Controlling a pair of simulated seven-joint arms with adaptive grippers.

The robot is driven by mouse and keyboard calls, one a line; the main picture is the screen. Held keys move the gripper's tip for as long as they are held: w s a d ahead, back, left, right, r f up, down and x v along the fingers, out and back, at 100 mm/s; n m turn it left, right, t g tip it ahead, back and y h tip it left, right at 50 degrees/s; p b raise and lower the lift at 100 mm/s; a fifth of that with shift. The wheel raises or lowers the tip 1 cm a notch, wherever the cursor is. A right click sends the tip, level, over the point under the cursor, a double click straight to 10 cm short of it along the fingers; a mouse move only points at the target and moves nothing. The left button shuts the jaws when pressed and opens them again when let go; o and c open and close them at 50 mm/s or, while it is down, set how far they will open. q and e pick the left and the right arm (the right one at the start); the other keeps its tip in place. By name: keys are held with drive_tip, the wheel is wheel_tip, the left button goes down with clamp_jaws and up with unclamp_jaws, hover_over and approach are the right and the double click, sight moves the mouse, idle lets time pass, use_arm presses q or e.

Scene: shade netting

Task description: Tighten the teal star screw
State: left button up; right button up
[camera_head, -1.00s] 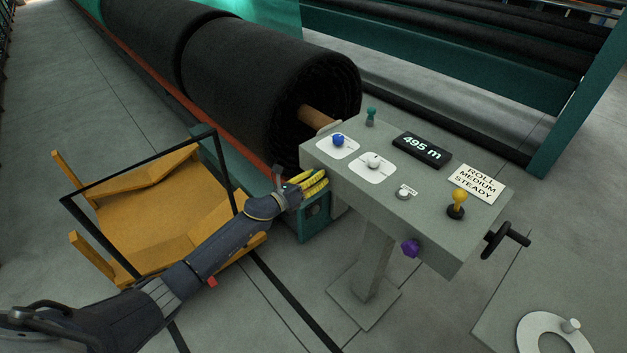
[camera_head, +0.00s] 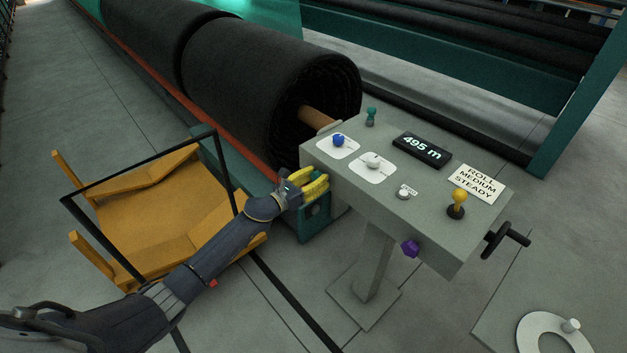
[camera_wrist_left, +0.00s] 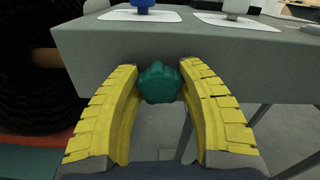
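The teal star screw (camera_wrist_left: 160,83) sits on the side face of the grey control console (camera_head: 385,205). In the left wrist view it lies between the two yellow fingertips of my left gripper (camera_wrist_left: 160,77), which touch it on both sides. In the head view my left gripper (camera_head: 316,186) is at the console's left end, and its fingers hide the screw. My right gripper is not in view.
The console bears a blue knob (camera_head: 338,140), a white knob (camera_head: 374,160), a display (camera_head: 422,150), a yellow-topped lever (camera_head: 457,203) and a purple star knob (camera_head: 410,248). A black netting roll (camera_head: 265,85) lies behind. A yellow cart (camera_head: 150,215) stands left.

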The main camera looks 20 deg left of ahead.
use_arm(q)
drive_tip(key=shift+o, duration=1.1)
drive_tip(key=shift+s, duration=0.1)
drive_tip(key=shift+v, duration=1.4)
